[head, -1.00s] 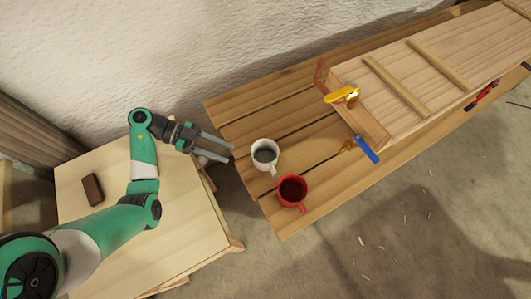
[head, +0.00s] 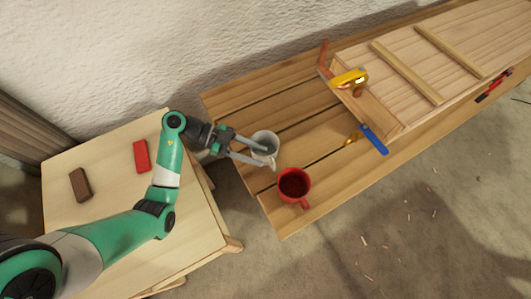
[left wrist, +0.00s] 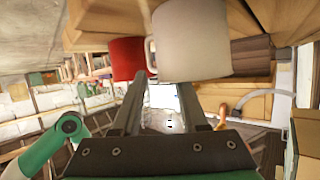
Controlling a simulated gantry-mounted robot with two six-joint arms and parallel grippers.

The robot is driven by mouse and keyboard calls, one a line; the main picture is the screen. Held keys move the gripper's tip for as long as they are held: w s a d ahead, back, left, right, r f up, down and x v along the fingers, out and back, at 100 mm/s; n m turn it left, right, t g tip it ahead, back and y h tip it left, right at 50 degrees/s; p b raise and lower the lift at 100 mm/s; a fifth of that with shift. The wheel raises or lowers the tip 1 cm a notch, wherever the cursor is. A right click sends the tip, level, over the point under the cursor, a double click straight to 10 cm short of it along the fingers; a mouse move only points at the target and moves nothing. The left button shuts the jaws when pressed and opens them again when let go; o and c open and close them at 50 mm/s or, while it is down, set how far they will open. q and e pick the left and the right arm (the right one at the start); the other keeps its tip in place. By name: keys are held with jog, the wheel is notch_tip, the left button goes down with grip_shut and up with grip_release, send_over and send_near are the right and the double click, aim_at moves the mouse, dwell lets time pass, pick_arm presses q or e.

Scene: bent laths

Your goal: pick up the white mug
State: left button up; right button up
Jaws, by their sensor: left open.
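The white mug (head: 266,139) stands upright on the left end of the slatted bench, its handle towards the red mug. My left gripper (head: 267,157) is open at the mug. In the head view one finger crosses over the mug's mouth and the other passes along its near side. I cannot tell whether either finger touches it. In the left wrist view the white mug (left wrist: 192,40) is close beyond the two fingers (left wrist: 165,88) and hides part of the right-hand one. My right gripper is not in view.
A red mug (head: 294,184) stands close to the white one. The bench (head: 235,102) also bears a wooden piece with a yellow tool (head: 349,78) and a blue-handled tool (head: 374,140). A small table (head: 110,190) holds a red block (head: 141,156) and a brown block (head: 79,185).

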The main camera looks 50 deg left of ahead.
pick_arm(q)
jog(key=shift+w+d+f, duration=0.1)
jog(key=shift+d, duration=0.1)
grip_shut()
dwell(1.3)
